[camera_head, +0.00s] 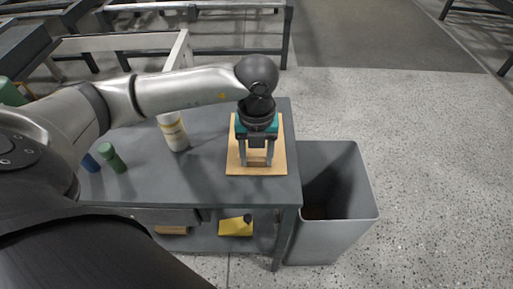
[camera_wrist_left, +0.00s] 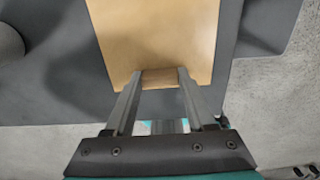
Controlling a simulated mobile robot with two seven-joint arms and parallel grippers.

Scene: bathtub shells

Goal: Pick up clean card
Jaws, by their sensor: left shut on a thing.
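My left gripper (camera_head: 257,159) points down over a tan board (camera_head: 238,162) on the grey table. Its fingers are shut on a small tan-brown piece (camera_head: 257,161), which also shows between the fingertips in the left wrist view (camera_wrist_left: 159,78). The piece looks like the clean card, but no marking on it shows. I cannot tell whether it touches the board. The board also shows in the left wrist view (camera_wrist_left: 155,35). My right gripper is not in view.
A white bottle (camera_head: 173,132), a green one (camera_head: 112,158) and a blue one (camera_head: 90,162) stand left on the table (camera_head: 205,170). A grey open bin (camera_head: 335,235) stands at the right. A yellow item (camera_head: 236,226) lies on the lower shelf.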

